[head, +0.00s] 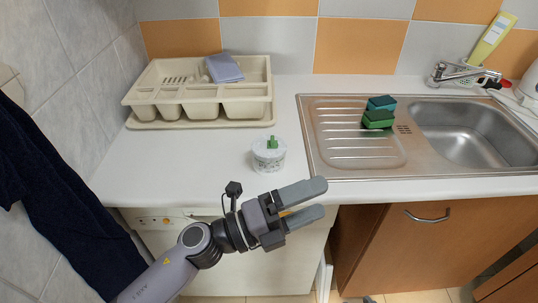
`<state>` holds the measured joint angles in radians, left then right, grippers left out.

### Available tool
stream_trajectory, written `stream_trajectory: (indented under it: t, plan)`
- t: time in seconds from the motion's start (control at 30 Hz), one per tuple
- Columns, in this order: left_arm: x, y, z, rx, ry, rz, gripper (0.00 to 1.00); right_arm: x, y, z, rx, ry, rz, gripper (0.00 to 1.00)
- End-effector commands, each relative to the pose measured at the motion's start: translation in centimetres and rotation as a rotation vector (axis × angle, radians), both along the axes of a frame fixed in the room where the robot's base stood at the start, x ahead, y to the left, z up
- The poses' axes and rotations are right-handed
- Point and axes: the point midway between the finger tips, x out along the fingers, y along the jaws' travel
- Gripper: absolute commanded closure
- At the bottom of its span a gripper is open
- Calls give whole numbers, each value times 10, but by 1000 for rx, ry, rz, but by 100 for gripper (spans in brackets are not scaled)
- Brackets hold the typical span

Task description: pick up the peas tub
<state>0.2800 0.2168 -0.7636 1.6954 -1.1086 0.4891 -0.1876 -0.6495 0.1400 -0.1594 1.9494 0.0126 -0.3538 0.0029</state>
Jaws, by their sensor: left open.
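The peas tub (268,158) is a small white round tub with green marks on its side. It stands upright on the white counter near the front edge, left of the sink. A small green thing (272,142) shows at its lid. My left gripper (315,200) is open, with nothing between its two grey fingers. In the picture it is below and to the right of the tub, apart from it, by the counter's front edge. My right gripper is not in view.
A cream cutlery tray (142,124) with a blue-grey cloth (224,68) stands at the back left. A steel sink (350,165) with green sponges (378,118) and a tap (460,72) is at the right. The counter (180,170) around the tub is clear.

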Motion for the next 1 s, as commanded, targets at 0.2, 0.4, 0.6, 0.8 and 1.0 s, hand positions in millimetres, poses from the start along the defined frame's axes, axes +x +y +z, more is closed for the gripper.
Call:
stream_trajectory:
  t: [0.2,0.4,0.6,0.8,1.0]
  plan:
    - [-3,-32,8,191,-102,-232,0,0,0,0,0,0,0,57]
    - [4,-43,0,441,-146,-380,0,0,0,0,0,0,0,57]
    - [28,-35,-9,747,-156,-435,0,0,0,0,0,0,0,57]
    - [69,-7,-6,1082,-132,-376,0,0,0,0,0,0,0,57]
    - [117,34,16,1389,-82,-203,0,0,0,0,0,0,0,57]
